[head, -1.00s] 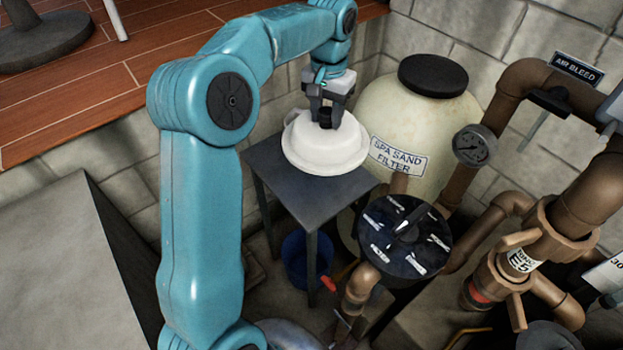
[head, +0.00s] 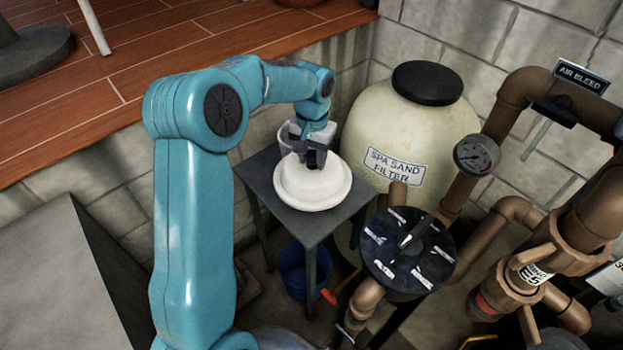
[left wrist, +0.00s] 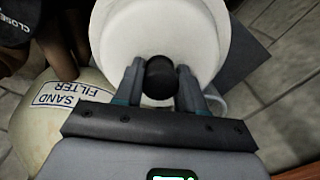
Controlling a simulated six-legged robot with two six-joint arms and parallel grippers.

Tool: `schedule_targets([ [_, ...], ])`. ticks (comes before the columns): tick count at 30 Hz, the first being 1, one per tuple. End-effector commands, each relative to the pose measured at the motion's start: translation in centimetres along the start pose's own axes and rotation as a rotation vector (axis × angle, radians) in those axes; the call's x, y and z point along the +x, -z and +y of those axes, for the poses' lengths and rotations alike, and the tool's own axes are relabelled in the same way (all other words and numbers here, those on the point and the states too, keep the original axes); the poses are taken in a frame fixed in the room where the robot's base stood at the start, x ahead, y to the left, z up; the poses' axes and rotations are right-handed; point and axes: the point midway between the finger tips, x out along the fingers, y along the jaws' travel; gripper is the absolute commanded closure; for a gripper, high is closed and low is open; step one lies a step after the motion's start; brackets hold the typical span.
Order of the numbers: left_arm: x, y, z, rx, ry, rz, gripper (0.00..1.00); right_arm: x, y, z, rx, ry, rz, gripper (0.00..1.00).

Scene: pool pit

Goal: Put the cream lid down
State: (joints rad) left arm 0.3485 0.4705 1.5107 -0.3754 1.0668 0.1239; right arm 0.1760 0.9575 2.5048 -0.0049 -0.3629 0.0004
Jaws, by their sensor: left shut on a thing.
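The cream lid (head: 300,192) is round and stepped, with a black knob. In the head view it is over the small dark table (head: 312,226), roughly level; I cannot tell whether its rim touches the top. My left gripper (head: 313,164) points down from above and is shut on the knob. In the left wrist view the two fingers (left wrist: 160,88) stand either side of the black knob (left wrist: 160,72), with the pale lid (left wrist: 160,30) beyond. My right gripper is in neither view.
A pale vessel (head: 284,142) shows behind my gripper at the table's back. The spa sand filter (head: 432,125) stands close behind, right. A black valve head (head: 385,268) and brown pipes (head: 480,160) crowd the right. A blue bucket (head: 292,268) is below the table.

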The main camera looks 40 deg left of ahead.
Motion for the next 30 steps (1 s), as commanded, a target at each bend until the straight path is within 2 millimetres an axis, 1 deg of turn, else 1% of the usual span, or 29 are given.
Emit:
schedule_targets([
  [1,1.2,-0.1,-0.1,-0.001,0.0,-0.004,1.0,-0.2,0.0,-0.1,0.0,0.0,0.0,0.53],
  [3,2.6,0.0,-0.1,-0.002,-0.001,-0.002,1.0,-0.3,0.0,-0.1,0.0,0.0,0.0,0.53],
  [10,5.1,0.1,-0.2,-0.001,0.001,-0.001,1.0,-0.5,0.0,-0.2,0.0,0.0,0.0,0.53],
  [15,7.8,0.1,-0.4,-0.002,0.0,-0.002,1.0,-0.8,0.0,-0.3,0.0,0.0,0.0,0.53],
  [18,8.6,0.2,-0.4,-0.002,0.0,0.001,1.0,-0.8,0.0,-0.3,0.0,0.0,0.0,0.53],
  [25,8.6,0.2,-0.3,-0.002,0.0,0.002,1.0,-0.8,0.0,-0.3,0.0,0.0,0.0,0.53],
  [29,9.1,0.2,-0.3,-0.002,0.0,0.002,1.0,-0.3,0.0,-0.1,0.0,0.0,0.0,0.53],
  [30,9.1,0.2,-0.3,-0.001,0.0,0.001,0.54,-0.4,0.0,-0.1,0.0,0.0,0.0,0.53],
])
